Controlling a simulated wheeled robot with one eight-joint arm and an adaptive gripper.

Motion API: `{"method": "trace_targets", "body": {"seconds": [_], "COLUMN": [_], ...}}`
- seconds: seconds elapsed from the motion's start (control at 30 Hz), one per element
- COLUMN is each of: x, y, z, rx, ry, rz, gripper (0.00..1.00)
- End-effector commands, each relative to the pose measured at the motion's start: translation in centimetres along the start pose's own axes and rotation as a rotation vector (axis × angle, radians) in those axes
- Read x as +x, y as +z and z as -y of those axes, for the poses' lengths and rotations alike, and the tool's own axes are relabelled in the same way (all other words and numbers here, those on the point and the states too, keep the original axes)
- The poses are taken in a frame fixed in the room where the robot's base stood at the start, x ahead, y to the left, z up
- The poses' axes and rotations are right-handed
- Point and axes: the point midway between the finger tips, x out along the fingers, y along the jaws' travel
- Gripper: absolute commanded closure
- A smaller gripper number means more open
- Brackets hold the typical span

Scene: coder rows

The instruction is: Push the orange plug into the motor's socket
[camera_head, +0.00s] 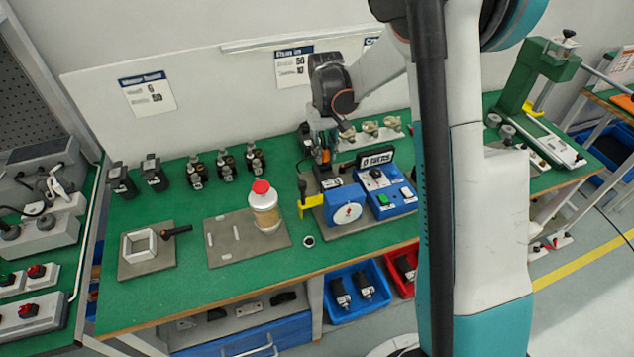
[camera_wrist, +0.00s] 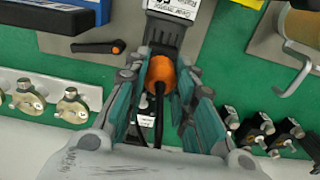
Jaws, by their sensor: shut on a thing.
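My gripper (camera_wrist: 160,88) is shut on the orange plug (camera_wrist: 161,70), with the plug between its two fingers and a black cable trailing back from it. In the wrist view, a dark motor (camera_wrist: 164,34) with a white label lies just beyond the plug's front end. The socket is hidden, and I cannot tell whether the plug touches or enters it. In the head view, my gripper (camera_head: 322,155) points down behind the labelled motor (camera_head: 331,184), beside the blue tester. The plug shows there only as a small orange patch.
A blue tester (camera_head: 378,190) with a dial box (camera_head: 345,207) and a yellow bracket (camera_head: 309,200) stand close by. Brass parts sit on a white rail (camera_head: 372,138) behind. A red-capped bottle (camera_head: 264,205) stands left. Several dark motors (camera_head: 196,172) line the green bench's back.

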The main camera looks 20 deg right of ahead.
Motion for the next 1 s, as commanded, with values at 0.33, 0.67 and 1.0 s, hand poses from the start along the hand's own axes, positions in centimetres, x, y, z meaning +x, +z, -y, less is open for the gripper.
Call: {"method": "trace_targets", "body": {"seconds": [0.33, 0.67, 1.0], "x": [0.22, 0.47, 0.71], "y": [-0.01, 0.0, 0.0], "z": [0.0, 0.0, 0.0], "rx": [0.0, 0.0, 0.0], "ry": [0.0, 0.0, 0.0], "rz": [0.0, 0.0, 0.0], "gripper": [1.0, 1.0, 1.0]}}
